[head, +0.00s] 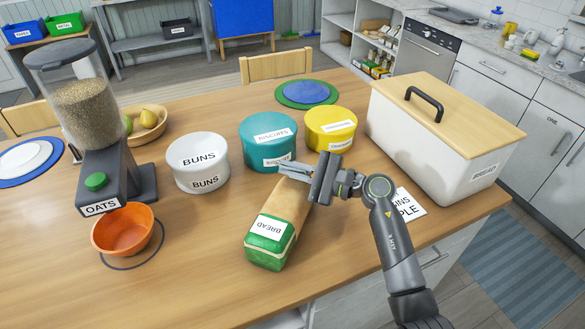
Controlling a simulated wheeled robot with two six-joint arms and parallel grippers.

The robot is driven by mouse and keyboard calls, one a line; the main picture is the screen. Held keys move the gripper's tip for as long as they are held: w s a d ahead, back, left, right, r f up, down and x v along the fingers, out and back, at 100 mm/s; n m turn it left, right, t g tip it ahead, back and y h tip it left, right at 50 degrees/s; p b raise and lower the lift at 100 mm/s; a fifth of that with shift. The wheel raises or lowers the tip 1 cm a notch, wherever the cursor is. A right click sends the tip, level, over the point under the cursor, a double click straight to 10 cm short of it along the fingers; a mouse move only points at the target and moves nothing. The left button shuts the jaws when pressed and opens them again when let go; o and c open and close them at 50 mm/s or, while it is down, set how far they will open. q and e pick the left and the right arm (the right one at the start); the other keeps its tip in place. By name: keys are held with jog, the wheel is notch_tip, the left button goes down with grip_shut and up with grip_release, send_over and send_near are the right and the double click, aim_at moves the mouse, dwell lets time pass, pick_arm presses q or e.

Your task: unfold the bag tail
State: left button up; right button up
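The bread bag (280,222) lies on the wooden table. Its green end with a white BREAD label faces the front, and its tan body runs back to the right. My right gripper (284,168) reaches in from the right, low over the bag's far end, its fingers pointing left. The fingers and gripper body cover that end, so the tail and any fold in it are hidden. I cannot tell whether the fingers are closed on the tail. My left gripper is not in view.
A teal biscuits tin (268,142) and a yellow tin (331,129) stand close behind the gripper. A white buns tin (198,162) is left. A bread bin (436,150) stands right. An orange bowl (124,231) sits by the oats dispenser (90,130).

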grip_shut()
jog(key=shift+w+d+r+m, duration=0.2)
jog(key=shift+w+r+m, duration=0.25)
jog(key=shift+m, duration=0.05)
jog(key=w+m, duration=0.1)
jog(key=w+d+r+m+b, duration=0.1)
jog(key=w+r+m, duration=0.1)
jog(key=shift+w+d+b, duration=0.25)
jog(key=shift+d+b, duration=0.15)
jog(key=shift+w+d+r+m+b, duration=0.3)
jog(key=shift+w+d+m+b, duration=0.1)
jog(key=shift+w+m, duration=0.35)
jog(key=shift+w+d+r+m+b, duration=0.25)
jog(key=shift+w+d+m+b, duration=0.1)
jog(key=shift+w+m, duration=0.4)
jog(key=shift+s, duration=0.1)
jog(key=o, duration=0.6)
grip_release()
